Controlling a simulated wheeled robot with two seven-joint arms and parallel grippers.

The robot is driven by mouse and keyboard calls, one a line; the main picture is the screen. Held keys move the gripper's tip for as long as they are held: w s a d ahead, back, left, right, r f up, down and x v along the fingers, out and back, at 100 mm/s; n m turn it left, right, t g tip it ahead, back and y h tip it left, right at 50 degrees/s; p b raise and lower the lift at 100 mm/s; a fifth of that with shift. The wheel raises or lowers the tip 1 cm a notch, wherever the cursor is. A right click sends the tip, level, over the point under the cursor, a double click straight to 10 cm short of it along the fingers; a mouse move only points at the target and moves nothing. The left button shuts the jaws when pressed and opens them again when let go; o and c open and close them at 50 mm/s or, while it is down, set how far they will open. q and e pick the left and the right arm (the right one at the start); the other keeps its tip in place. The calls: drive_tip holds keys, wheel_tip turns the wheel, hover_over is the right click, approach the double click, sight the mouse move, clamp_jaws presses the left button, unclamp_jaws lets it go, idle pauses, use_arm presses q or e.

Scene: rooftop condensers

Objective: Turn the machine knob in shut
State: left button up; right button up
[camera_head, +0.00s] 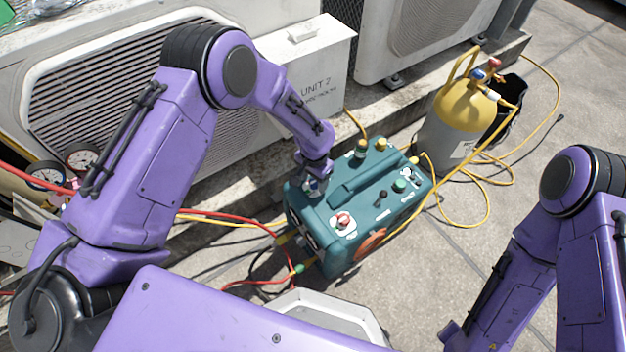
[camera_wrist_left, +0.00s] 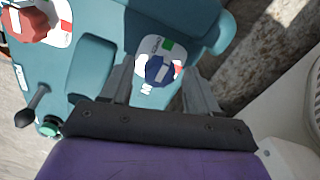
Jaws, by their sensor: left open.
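The teal machine (camera_head: 335,250) stands on the paving. A short label beside the knob looks like "IN", in small print. My left gripper (camera_wrist_left: 160,75) is open, with one finger on each side of the blue knob and a visible gap at both sides. In the head view my left gripper (camera_head: 312,184) is above that corner and mostly covers the knob. My right arm is at the right, but its gripper is outside the picture.
A red knob (camera_head: 343,220) and a black lever (camera_head: 381,195) are on the machine's top. A yellow-topped cylinder (camera_head: 450,130) stands behind right. Red and yellow hoses lie around the machine. White condenser units (camera_head: 310,75) line the back.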

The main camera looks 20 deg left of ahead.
use_arm(q)
drive_tip(key=c, duration=1)
drive_tip(key=shift+a, duration=0.15)
drive_tip(key=shift+c, duration=0.2)
